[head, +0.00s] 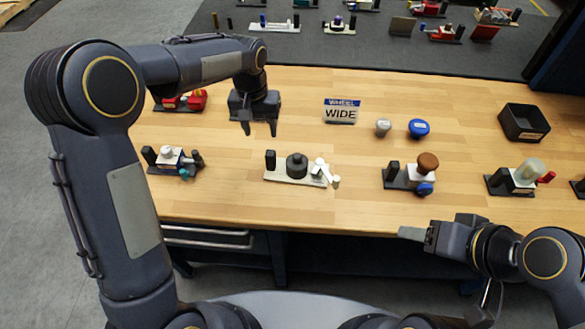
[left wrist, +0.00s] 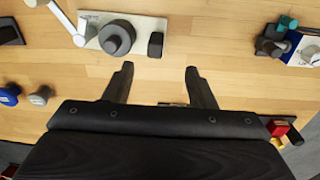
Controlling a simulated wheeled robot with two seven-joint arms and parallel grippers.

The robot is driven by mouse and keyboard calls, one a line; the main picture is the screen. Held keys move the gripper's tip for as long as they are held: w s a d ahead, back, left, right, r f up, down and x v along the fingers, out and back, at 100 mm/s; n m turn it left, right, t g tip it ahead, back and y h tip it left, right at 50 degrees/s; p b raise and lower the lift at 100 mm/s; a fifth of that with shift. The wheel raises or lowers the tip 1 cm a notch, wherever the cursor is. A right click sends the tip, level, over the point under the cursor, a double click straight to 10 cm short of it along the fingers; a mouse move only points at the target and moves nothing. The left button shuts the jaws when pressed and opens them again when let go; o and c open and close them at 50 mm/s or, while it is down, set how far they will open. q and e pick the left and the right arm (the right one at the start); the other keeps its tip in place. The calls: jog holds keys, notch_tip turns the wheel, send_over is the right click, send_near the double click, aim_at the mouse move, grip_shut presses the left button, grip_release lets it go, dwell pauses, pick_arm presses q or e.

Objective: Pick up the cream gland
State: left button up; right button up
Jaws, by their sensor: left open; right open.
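No part is labelled as the cream gland. A pale cream cylinder (head: 531,171) stands on a dark-based assembly at the right. A small pale grey-beige knob (head: 383,127) stands loose on the table; it also shows in the left wrist view (left wrist: 40,96). A cream-based assembly (head: 289,176) at the middle carries a dark round body (head: 297,165) and white jointed pieces (head: 320,170); its base shows in the left wrist view (left wrist: 92,18). My left gripper (head: 259,130) is open and empty above the table, behind this assembly. My right gripper (head: 412,233) is open at the front edge.
A blue knob (head: 419,128) stands beside the pale knob. A "WHEEL WIDE" sign (head: 341,110), a black tray (head: 524,122) and a brown-topped assembly (head: 427,164) are on the wooden table (head: 235,200). Another assembly (head: 172,160) stands left, with red parts (head: 184,100) behind.

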aim_at(270, 152)
pick_arm(q)
jog(key=shift+y, duration=0.3)
jog(key=f, duration=0.1)
jog(key=w+d+f, duration=0.1)
jog(key=d+f, duration=0.1)
jog(key=shift+w+d+f, duration=0.1)
jog(key=shift+w+f, duration=0.05)
jog(key=shift+w, duration=0.2)
notch_tip(270, 152, down, 5)
jog(key=shift+f, duration=0.2)
jog(key=shift+w+a+f, duration=0.1)
jog(key=shift+a+f, duration=0.05)
jog(key=shift+f, duration=1.4)
jog(key=shift+w+a+f, duration=0.1)
jog(key=shift+a+f, duration=0.05)
jog(key=shift+f, duration=1.4)
jog(key=shift+r, duration=0.1)
grip_shut()
